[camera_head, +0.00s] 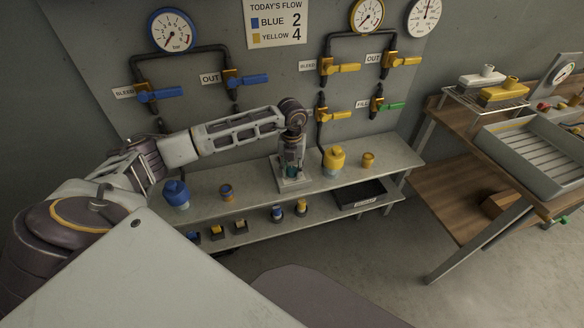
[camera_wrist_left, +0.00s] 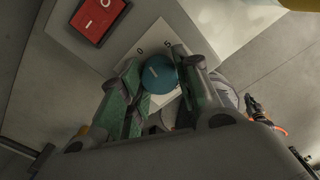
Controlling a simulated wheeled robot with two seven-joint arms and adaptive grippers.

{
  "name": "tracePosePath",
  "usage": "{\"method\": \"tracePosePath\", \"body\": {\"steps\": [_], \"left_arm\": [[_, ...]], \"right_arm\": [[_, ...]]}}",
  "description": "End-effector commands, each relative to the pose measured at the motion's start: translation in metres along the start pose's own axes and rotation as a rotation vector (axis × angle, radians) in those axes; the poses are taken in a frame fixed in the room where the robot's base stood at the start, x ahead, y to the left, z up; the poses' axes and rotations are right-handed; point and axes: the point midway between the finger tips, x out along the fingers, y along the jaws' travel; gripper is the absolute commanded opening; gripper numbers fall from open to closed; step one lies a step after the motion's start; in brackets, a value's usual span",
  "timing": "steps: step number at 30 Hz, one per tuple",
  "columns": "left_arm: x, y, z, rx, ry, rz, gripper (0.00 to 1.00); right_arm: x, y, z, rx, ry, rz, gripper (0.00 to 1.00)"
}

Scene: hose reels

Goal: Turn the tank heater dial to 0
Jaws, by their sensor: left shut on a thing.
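The tank heater dial is a round teal knob (camera_wrist_left: 159,74) on a pale plate (camera_wrist_left: 149,39) in the left wrist view. The marks 0 and 5 show on the plate above it, with 0 to the left. The fingers of my left gripper (camera_head: 291,167) are shut on the knob from both sides. In the head view the gripper points down at a small pale box (camera_head: 294,185) on the shelf and hides most of the knob. I cannot tell which mark the knob points to. My right gripper is not in view.
A red rocker switch (camera_wrist_left: 99,18) sits beside the dial. On the shelf (camera_head: 250,205) stand a blue container (camera_head: 176,194) at left and a yellow one (camera_head: 334,160) at right. Gauges and valves hang on the wall behind. A wooden bench (camera_head: 450,190) stands at right.

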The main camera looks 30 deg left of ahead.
Motion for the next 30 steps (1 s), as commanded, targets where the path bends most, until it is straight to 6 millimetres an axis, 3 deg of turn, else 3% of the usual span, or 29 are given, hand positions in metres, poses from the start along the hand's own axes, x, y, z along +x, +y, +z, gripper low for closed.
{"method": "tracePosePath", "body": {"steps": [12,28,29,30], "left_arm": [[-0.002,0.000,0.001,-0.204,-0.003,-0.001,0.09],[-0.001,0.000,0.001,-0.233,-0.003,-0.001,0.09],[-0.001,0.000,0.001,-0.232,-0.003,-0.001,0.35],[-0.001,0.000,0.001,-0.232,-0.003,-0.001,0.40]], "right_arm": [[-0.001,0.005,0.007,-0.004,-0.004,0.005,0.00],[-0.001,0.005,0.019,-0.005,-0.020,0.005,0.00],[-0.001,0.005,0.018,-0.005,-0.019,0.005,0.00],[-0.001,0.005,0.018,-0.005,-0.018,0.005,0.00]]}}
